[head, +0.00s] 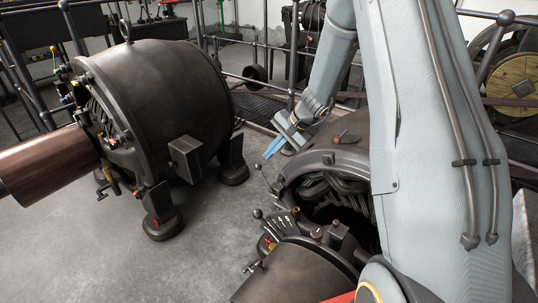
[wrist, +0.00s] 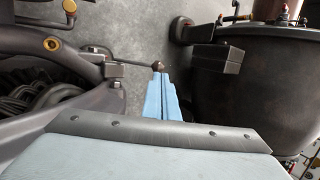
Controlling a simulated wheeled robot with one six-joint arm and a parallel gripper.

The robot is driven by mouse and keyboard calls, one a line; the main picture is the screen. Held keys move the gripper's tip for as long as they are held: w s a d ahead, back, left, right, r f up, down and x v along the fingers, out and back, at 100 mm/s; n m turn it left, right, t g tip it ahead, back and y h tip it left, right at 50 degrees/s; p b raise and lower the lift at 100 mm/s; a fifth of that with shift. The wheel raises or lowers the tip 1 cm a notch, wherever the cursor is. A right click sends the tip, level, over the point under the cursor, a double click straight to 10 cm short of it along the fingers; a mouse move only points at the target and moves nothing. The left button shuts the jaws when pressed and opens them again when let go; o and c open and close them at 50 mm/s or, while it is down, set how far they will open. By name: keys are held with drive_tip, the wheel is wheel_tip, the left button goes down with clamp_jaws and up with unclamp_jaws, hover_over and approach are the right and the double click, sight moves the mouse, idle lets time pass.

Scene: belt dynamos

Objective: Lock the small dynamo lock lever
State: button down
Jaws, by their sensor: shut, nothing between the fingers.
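The small dynamo (head: 325,165) is a dark round machine with an open coil front, partly hidden behind my arm. A thin lever (head: 265,178) with a dark ball knob sticks up from its left side; I take it for the lock lever. In the wrist view the lever (wrist: 130,64) points right from the dynamo body, its ball just beyond my fingertips. My gripper (head: 269,154) has blue fingers, shut and empty, above and near the knob. In the wrist view my gripper (wrist: 164,84) appears close to the ball; I cannot tell whether they touch.
A big dynamo (head: 165,90) with a copper-coloured shaft (head: 45,160) stands to the left; its side box (wrist: 217,57) shows in the wrist view. A cluster of small levers (head: 275,228) sits at the small dynamo's front. Grey floor (head: 215,215) lies clear between the machines. Railings stand behind.

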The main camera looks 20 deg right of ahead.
drive_tip(key=w+a+r+v, duration=0.1)
drive_tip(key=v, duration=0.9)
drive_tip(key=s+a+r+n+g+h+p, duration=0.1)
drive_tip(key=s+a+r+n+h+p, duration=0.1)
drive_tip(key=s, duration=0.9)
drive_tip(key=s+a+r+n+g+h+p, duration=0.1)
drive_tip(key=s+r+n+p, duration=0.3)
drive_tip(key=s, duration=0.7)
drive_tip(key=s+a+r+n+g+h+p, duration=0.1)
drive_tip(key=s+a+r+n+h+p, duration=0.1)
drive_tip(key=s+r+p, duration=0.4)
drive_tip(key=s+a+r+n, duration=0.1)
drive_tip(key=s+n, duration=0.1)
drive_tip(key=s, duration=0.3)
drive_tip(key=shift+s+g+h, duration=0.3)
drive_tip(key=shift+g+h, duration=0.1)
drive_tip(key=shift+a, duration=0.1)
